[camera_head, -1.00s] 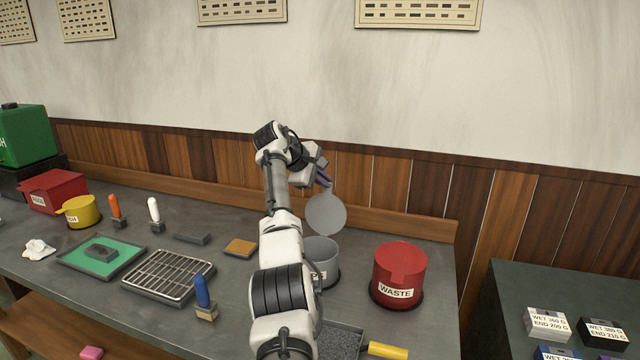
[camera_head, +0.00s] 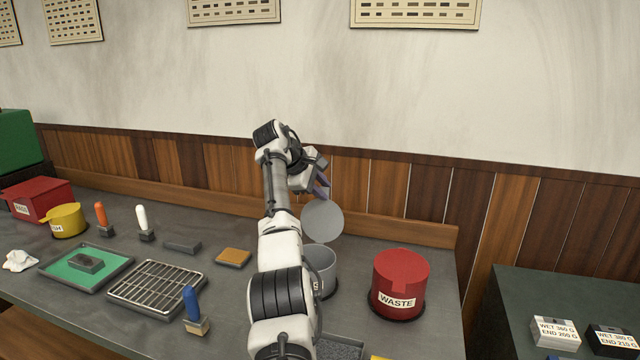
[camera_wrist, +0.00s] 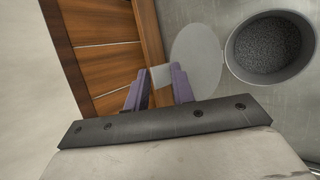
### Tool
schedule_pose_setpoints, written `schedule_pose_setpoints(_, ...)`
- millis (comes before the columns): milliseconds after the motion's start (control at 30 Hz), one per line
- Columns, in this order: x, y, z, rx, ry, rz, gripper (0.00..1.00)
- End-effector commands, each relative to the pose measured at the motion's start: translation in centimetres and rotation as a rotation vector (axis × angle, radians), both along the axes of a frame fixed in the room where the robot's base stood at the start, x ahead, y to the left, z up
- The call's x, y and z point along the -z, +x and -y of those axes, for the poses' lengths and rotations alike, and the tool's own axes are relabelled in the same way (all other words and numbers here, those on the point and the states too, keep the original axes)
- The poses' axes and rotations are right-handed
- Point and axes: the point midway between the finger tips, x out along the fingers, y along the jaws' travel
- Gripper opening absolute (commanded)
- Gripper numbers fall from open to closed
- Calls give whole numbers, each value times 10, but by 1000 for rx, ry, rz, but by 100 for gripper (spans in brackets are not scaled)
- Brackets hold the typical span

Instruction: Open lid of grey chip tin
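The grey chip tin (camera_head: 322,268) stands on the bench, partly hidden by my arm. Its round grey lid (camera_head: 322,222) is raised, standing up at the tin's back edge. In the wrist view the tin (camera_wrist: 232,52) is uncovered, with dark grey granules inside, and the lid (camera_wrist: 197,58) is beside its mouth. My gripper (camera_head: 321,187) is just above the lid's upper edge. In the wrist view its purple fingers (camera_wrist: 159,88) are apart, with the lid's small pale tab showing in the gap between them. Contact with the tab cannot be told.
A red waste tin (camera_head: 398,282) stands close to the right of the chip tin. The back ledge (camera_head: 400,229) and wooden wall panels are close behind the lid.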

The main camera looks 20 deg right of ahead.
Motion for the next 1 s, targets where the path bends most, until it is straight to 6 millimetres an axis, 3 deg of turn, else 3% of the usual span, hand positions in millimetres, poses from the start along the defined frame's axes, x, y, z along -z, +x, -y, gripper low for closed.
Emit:
schedule_pose_setpoints(267, 2, 1, 1, 0, -2, 0, 25)
schedule_pose_setpoints(433, -8, -1, -7, -3, -6, 6, 25)
schedule_pose_setpoints(1000, -94, -30, -78, -1, -2, 4, 25)
